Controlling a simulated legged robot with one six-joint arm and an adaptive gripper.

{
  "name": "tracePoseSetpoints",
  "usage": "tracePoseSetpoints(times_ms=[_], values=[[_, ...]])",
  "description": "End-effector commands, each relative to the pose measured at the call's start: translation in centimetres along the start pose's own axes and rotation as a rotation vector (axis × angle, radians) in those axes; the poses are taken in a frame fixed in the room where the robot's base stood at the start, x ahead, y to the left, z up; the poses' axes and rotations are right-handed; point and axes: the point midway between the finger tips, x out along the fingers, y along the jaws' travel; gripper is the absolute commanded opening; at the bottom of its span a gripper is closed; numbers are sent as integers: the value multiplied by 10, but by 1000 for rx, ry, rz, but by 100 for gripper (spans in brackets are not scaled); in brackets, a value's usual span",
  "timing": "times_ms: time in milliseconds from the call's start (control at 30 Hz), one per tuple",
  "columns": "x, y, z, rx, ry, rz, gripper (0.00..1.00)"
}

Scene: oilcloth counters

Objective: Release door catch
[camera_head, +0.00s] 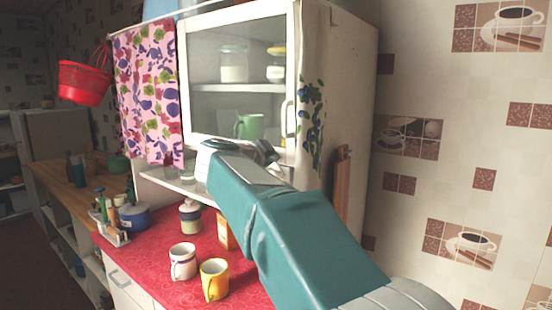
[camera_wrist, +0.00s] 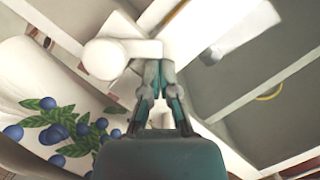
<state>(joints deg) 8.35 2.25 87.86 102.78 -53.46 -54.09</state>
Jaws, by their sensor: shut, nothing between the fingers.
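The wall cabinet's glazed door (camera_head: 187,90) is closed in the head view, with a white frame and a curved pale handle (camera_head: 290,118) on its right side. In the wrist view, a white catch (camera_wrist: 105,58) with a round knob and a short bar lies just beyond my fingertips. My gripper (camera_head: 268,151) is at the door's lower right corner in the head view and covers that part. In the wrist view my gripper (camera_wrist: 158,70) is shut and empty, its tips at the bar's lower edge. I cannot tell whether they touch it.
A white panel with blueberry print (camera_head: 311,115) is right of the door. A pink patterned curtain (camera_head: 148,90) hangs left. A striped mug (camera_head: 183,262), a yellow mug (camera_head: 215,280) and a lidded jar (camera_head: 190,217) stand on the red counter below. Jars and a green mug (camera_head: 249,126) are behind the glass.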

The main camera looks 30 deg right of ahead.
Motion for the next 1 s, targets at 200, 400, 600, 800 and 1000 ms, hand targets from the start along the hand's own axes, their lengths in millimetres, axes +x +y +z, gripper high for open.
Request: tracePoseSetpoints(times_ms=[200, 400, 600, 800, 1000], values=[[2, -5, 9, -199, -1, 50, 0], [4, -8, 17, -383, -1, 96, 0], [6, -8, 24, -543, 0, 137, 0], [6, -8, 24, -568, 0, 142, 0], [4, -8, 22, -567, 1, 142, 0]])
